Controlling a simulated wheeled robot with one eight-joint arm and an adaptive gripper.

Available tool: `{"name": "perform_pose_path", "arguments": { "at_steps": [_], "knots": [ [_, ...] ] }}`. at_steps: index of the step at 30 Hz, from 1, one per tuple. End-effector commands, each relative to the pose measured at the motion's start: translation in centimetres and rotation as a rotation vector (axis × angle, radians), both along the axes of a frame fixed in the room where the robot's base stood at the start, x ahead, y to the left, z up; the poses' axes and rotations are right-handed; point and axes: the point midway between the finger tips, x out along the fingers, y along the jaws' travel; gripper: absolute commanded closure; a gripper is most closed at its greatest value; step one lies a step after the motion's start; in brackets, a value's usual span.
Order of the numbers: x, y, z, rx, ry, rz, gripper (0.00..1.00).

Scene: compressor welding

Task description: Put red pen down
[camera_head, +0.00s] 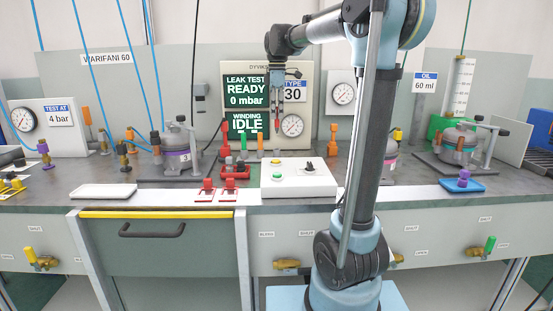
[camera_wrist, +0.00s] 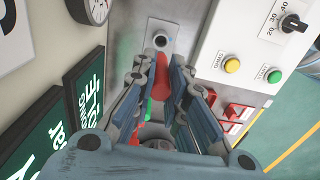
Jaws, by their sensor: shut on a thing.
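My gripper (camera_head: 277,102) points down in front of the display panel, above the back of the bench. It is shut on the red pen (camera_head: 277,122), which hangs upright below the fingers. In the wrist view the red pen (camera_wrist: 161,78) shows between the two fingers of my gripper (camera_wrist: 168,88). A small round socket (camera_wrist: 160,40) on a metal plate lies just beyond the pen in that view. The pen appears above the bench; whether its lower end touches anything is not clear.
A white control box (camera_head: 297,178) with buttons and a knob stands in front. Green (camera_head: 243,141) and orange (camera_head: 260,142) upright pieces stand left of the pen. Red clamps (camera_head: 206,190) lie at the front edge. The display panel (camera_head: 245,90) is close behind.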

Motion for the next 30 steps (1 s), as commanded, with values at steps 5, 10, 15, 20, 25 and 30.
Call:
{"name": "perform_pose_path", "arguments": {
  "at_steps": [5, 10, 15, 20, 25, 30],
  "knots": [
    [0.0, 0.0, 0.0, 0.000, 0.000, 0.001, 1.00],
    [0.0, 0.1, -1.1, 0.000, 0.000, 0.000, 1.00],
    [0.0, 0.0, -3.9, 0.000, 0.000, 0.000, 1.00],
    [0.0, 0.0, -5.6, 0.000, 0.000, -0.001, 1.00],
    [0.1, -0.1, -6.6, 0.000, 0.000, -0.002, 1.00],
    [0.1, -0.1, -8.8, 0.000, 0.000, -0.002, 1.00]
  ]
}}
